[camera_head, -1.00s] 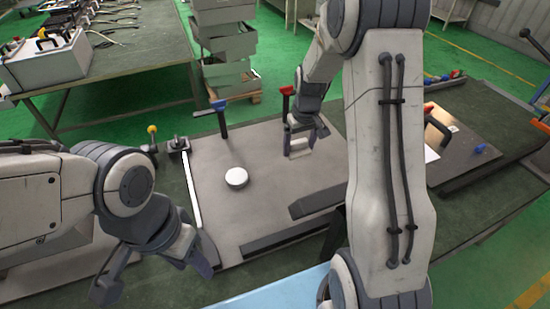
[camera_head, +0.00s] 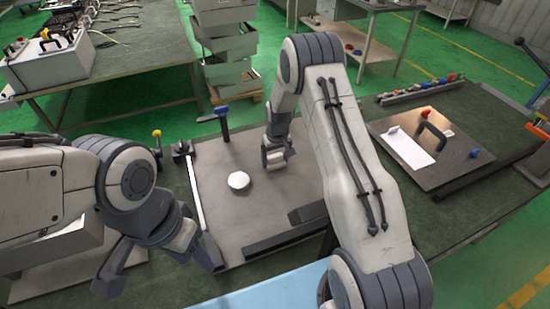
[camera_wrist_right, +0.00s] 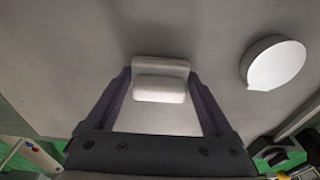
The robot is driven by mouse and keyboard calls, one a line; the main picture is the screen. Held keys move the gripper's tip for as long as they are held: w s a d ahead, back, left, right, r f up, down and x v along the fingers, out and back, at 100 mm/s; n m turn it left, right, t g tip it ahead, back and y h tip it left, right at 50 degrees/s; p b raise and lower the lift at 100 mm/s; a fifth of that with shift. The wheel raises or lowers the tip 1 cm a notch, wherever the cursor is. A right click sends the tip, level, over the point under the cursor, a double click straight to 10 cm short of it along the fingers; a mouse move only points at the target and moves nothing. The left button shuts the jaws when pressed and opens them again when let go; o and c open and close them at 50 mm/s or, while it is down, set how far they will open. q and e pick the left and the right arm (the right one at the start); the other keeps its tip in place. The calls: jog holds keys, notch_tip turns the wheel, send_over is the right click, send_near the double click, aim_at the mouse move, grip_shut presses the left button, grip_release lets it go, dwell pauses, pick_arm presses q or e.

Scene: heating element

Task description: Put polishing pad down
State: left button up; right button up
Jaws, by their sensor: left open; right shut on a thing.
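My right gripper (camera_head: 274,160) is shut on a small white block, the polishing pad (camera_wrist_right: 160,82), seen between its two fingers in the right wrist view. The gripper is low over the grey plate (camera_head: 270,206), right of a white round disc (camera_head: 238,180). The disc also shows at the right of the wrist view (camera_wrist_right: 274,64), apart from the pad. I cannot tell whether the pad touches the plate. My left gripper (camera_head: 160,268) is open and empty at the plate's front left.
A blue-handled clamp (camera_head: 222,122) stands at the plate's back edge. Dark bars (camera_head: 285,238) lie along its front. A brown panel with a black handle (camera_head: 425,150) lies to the right. Stacked grey crates (camera_head: 228,50) stand behind the bench.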

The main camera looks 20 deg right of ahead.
aim_at(277, 165)
jog(key=shift+f, duration=0.1)
jog(key=o, duration=0.9)
jog(key=shift+r, duration=0.45)
notch_tip(277, 165, up, 10)
jog(key=s+r+b, duration=0.1)
jog(key=b, duration=0.2)
jog(key=s+a+r+n, duration=0.1)
jog(key=s+a+r, duration=0.3)
jog(key=a, duration=0.2)
jog(key=s+a+r+n, duration=0.2)
jog(key=s+a+r, duration=0.2)
jog(key=s+a, duration=0.55)
jog(key=s+n, duration=0.1)
jog(key=s, duration=0.6)
jog(key=s+a+n+g, duration=0.1)
jog(key=s, duration=0.6)
jog(key=s+a+r+n+y, duration=0.1)
jog(key=s+n, duration=0.1)
jog(key=s, duration=0.6)
jog(key=shift+a, duration=0.2)
